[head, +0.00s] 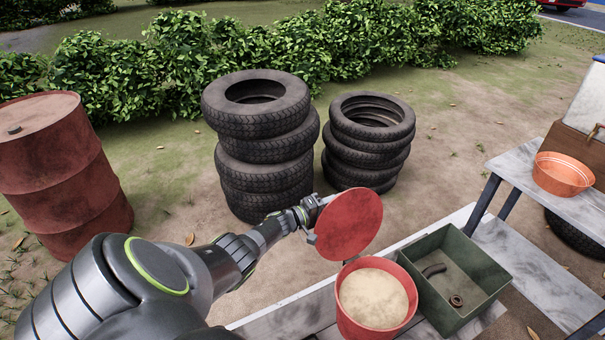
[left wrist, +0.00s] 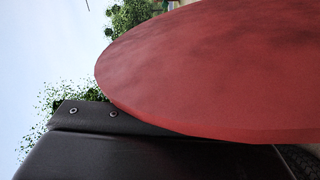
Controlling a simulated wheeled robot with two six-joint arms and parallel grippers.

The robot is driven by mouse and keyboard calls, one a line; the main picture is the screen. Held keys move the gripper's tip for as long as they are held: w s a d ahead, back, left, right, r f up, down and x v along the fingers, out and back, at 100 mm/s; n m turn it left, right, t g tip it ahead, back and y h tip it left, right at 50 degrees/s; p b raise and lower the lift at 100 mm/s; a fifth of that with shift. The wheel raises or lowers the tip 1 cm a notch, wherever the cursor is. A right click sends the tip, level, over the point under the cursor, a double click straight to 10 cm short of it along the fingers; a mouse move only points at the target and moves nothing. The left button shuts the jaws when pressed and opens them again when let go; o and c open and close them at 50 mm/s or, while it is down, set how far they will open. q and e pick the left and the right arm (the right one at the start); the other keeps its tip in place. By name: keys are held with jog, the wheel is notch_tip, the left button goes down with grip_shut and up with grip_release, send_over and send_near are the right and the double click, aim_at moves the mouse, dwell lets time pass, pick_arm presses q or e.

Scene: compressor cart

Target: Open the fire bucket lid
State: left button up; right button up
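The red fire bucket (head: 352,326) stands on the grey bench, its mouth uncovered and pale sand (head: 374,298) visible inside. Its round red lid (head: 350,224) stands tilted steeply up at the back of the bucket. My left gripper (head: 312,217) is at the lid's left edge, partly behind it. In the left wrist view the lid (left wrist: 215,70) fills the upper right, with a dark part of my gripper right against its lower edge. The fingertips are hidden, so I cannot tell whether they grip the lid. My right gripper is in neither view.
A green metal tray (head: 488,262) with small metal parts stands right of the bucket. An orange bowl (head: 563,178) sits on a higher shelf at right. Tyre stacks (head: 258,150) (head: 368,140) and a rusty red drum (head: 58,175) stand beyond my left arm.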

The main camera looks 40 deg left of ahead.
pick_arm(q)
jog(key=p+v, duration=0.1)
jog(key=v, duration=1.3)
